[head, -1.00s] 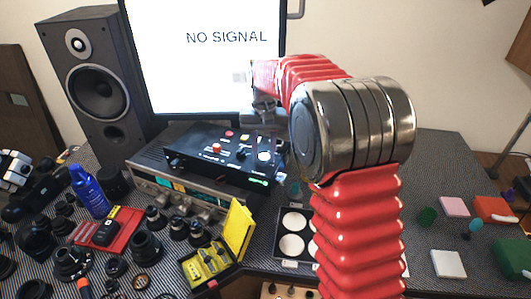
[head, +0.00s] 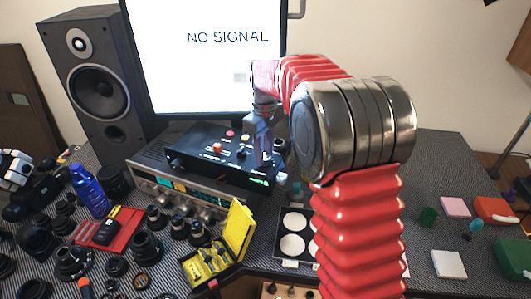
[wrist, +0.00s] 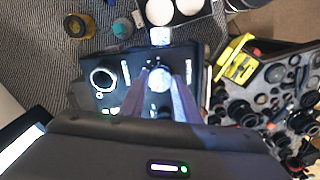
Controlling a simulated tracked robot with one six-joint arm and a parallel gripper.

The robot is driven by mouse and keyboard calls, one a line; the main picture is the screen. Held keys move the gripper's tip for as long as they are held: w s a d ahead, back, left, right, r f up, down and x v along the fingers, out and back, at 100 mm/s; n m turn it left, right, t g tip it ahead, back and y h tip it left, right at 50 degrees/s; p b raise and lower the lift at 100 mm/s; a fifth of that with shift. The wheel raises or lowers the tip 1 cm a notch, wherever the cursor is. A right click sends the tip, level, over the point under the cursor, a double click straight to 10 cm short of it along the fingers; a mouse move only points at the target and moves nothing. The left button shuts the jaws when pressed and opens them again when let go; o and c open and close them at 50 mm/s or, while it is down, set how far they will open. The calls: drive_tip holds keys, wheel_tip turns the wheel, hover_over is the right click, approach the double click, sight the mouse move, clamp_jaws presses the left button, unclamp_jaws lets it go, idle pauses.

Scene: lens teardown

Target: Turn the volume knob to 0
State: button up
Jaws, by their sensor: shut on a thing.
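A black control box (head: 205,150) with a red button and several small knobs sits on a grey receiver-like unit. My gripper (head: 264,157) reaches down onto the box's right end in the head view. In the wrist view my gripper (wrist: 160,72) has its two pale fingers on either side of a round, light-topped knob (wrist: 159,79) and is shut on it. The fingers largely hide this knob in the head view. I cannot read its label or setting. A larger ringed dial (wrist: 103,79) lies to the left on the box in the wrist view.
A monitor (head: 205,60) reading NO SIGNAL stands behind the box. A speaker (head: 95,90) is at the left. An open yellow case (head: 238,228) and a tray with white discs (head: 292,222) are in front. Lens parts crowd the left of the table.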

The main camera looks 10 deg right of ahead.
drive_tip(key=n, duration=0.6)
drive_tip(key=shift+s+f, duration=0.15)
drive_tip(key=shift+s, duration=0.1)
idle(0.3)
drive_tip(key=o, duration=1)
drive_tip(key=shift+o, duration=0.2)
drive_tip(key=shift+w, duration=0.1)
drive_tip(key=shift+r, duration=0.25)
drive_tip(key=shift+w+r, duration=0.1)
drive_tip(key=shift+r, duration=0.15)
wheel_tip(320, 180, up, 13)
